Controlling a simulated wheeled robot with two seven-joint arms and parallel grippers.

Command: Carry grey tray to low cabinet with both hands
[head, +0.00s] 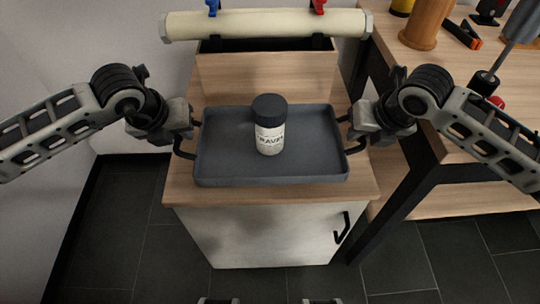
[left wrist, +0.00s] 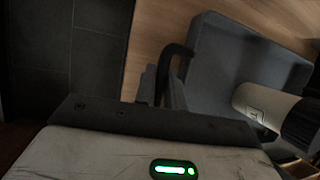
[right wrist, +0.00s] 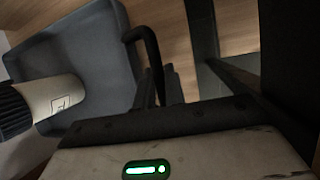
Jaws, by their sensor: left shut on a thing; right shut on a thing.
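The grey tray (head: 222,165) is at the low cabinet's wooden top, level, with a white jar with a dark lid (head: 268,125) upright in it. Whether the tray touches the top or hangs just above it, I cannot tell. The low cabinet (head: 260,238) has a pale door with a black handle. My left gripper (head: 190,137) is shut on the tray's left black handle, which also shows in the left wrist view (left wrist: 172,65). My right gripper (head: 352,135) is shut on the right handle, also seen in the right wrist view (right wrist: 153,55).
A wooden box (head: 265,80) with a pale roll (head: 265,24) above it stands behind the tray. A wooden workbench (head: 440,75) with dark legs and several tools stands close on the right. A wall is on the left; dark floor tiles (head: 120,230) lie clear in front.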

